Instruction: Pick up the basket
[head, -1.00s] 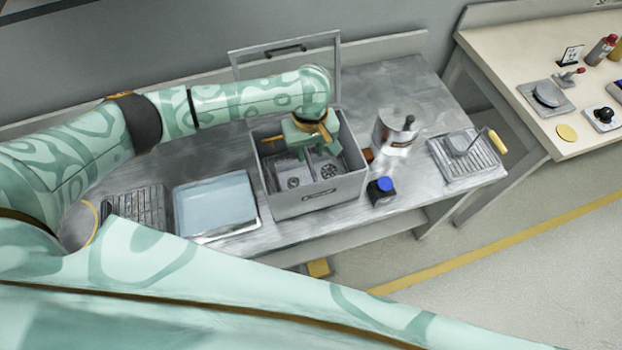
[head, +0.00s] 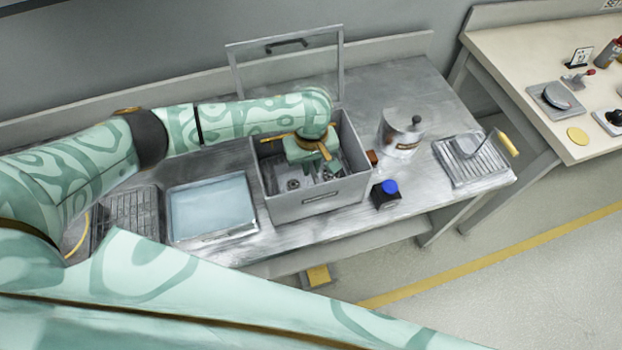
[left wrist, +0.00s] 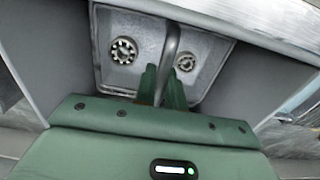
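The basket (head: 311,181) sits inside an open grey box (head: 318,201) on the metal bench. In the left wrist view its grey handle bar (left wrist: 171,45) rises between my fingers. Two round, toothed metal parts (left wrist: 124,50) lie in it, one on each side of the bar. My left gripper (head: 308,170) reaches down into the box from above. In the left wrist view its green fingers (left wrist: 161,88) are close together, one on each side of the bar, and look closed on it. The gripper hides part of the basket in the head view. My right gripper is not in view.
The box's lid (head: 290,70) stands raised behind it. A blue-filled tray (head: 212,206) is left of the box. A pale table stands farther right.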

